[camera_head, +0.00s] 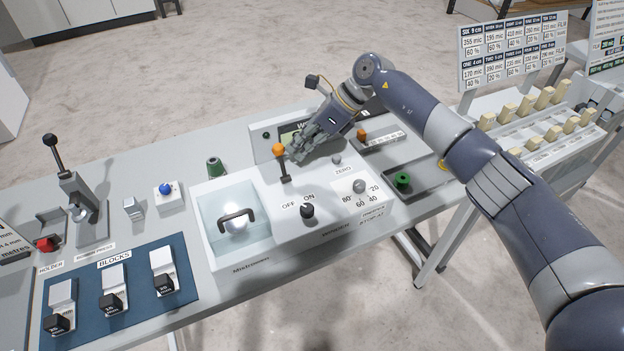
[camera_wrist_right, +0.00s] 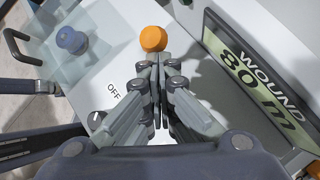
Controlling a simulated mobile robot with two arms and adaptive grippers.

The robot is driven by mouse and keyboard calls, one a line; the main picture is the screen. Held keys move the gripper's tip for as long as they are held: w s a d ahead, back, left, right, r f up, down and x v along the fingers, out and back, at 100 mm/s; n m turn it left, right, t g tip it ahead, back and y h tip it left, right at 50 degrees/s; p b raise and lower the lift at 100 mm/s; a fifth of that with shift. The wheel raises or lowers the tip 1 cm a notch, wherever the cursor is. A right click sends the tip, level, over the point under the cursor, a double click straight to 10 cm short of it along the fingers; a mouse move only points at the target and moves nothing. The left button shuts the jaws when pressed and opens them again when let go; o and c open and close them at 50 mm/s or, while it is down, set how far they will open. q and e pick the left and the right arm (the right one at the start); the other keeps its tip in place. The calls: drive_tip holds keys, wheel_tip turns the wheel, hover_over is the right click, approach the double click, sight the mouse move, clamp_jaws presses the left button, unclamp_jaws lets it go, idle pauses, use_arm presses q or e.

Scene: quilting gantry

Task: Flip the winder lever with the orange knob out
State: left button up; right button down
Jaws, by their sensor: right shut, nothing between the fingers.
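The winder lever's orange knob (camera_head: 278,149) tops a short dark stem on the white winder housing (camera_head: 268,205), left of the ON/OFF switch's far side. My right gripper (camera_head: 296,152) is shut and empty, with its fingertips just right of the knob in the head view. In the right wrist view the orange knob (camera_wrist_right: 153,38) is just beyond the shut fingertips (camera_wrist_right: 157,58). I cannot tell whether they touch it. The lever's stem is hidden there by the fingers. My left gripper is not in view.
The black ON/OFF switch (camera_head: 307,211) and a dial (camera_head: 359,186) are on the housing. A display (camera_wrist_right: 250,75) reads "WOUND 80 m". A clear-covered box with a black handle (camera_head: 237,216) is at left. A green spool (camera_head: 402,180) is at right.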

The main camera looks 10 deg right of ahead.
drive_tip(key=shift+s+r, duration=0.15)
drive_tip(key=shift+s, duration=0.05)
drive_tip(key=shift+s+d+r, duration=0.1)
drive_tip(key=shift+s+r, duration=0.1)
drive_tip(key=shift+r, duration=0.2)
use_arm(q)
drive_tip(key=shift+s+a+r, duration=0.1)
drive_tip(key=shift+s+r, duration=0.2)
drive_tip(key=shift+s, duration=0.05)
use_arm(e)
drive_tip(key=shift+w+r, duration=0.15)
drive_tip(key=shift+r, duration=0.25)
